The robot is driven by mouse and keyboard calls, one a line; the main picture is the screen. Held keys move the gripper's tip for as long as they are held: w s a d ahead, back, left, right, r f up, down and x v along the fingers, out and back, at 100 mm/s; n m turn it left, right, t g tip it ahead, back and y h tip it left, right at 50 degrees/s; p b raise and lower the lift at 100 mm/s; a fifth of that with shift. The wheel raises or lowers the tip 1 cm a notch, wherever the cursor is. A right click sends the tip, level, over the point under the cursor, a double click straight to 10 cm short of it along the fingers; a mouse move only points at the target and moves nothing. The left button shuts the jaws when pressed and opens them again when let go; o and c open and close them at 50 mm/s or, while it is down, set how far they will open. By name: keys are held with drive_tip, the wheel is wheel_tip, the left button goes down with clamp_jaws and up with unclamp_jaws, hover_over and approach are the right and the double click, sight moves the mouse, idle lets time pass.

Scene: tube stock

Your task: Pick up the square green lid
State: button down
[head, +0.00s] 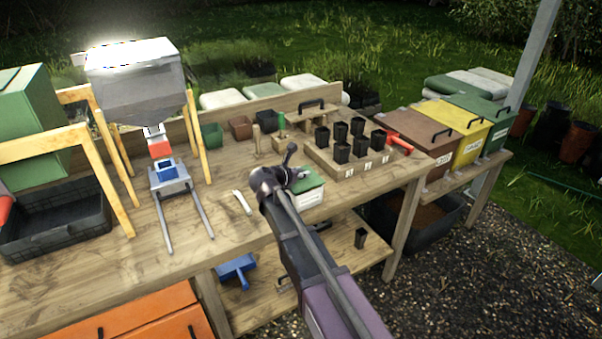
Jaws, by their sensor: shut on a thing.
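The square green lid (312,183) is on a small white tub (311,199) near the front edge of the wooden bench. My gripper (301,174) is at the left and top of the lid, its fingers shut at the lid's middle. The arm and wrist hide the lid's left part. I cannot tell whether the lid sits flat on the tub or is slightly raised.
A wooden tray (345,172) of several black pots stands right of the lid. A white scoop-like piece (242,203) lies to the left, near a metal rail stand (172,180) under a grey hopper (135,80). Lidded bins (424,140) stand at the right.

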drive_tip(key=shift+r+p, duration=0.7)
drive_tip(key=shift+r, duration=0.25)
drive_tip(key=s+a+r+p, duration=0.2)
drive_tip(key=s, duration=1.3)
drive_tip(key=shift+s+a, duration=0.35)
drive_tip(key=shift+a, duration=0.05)
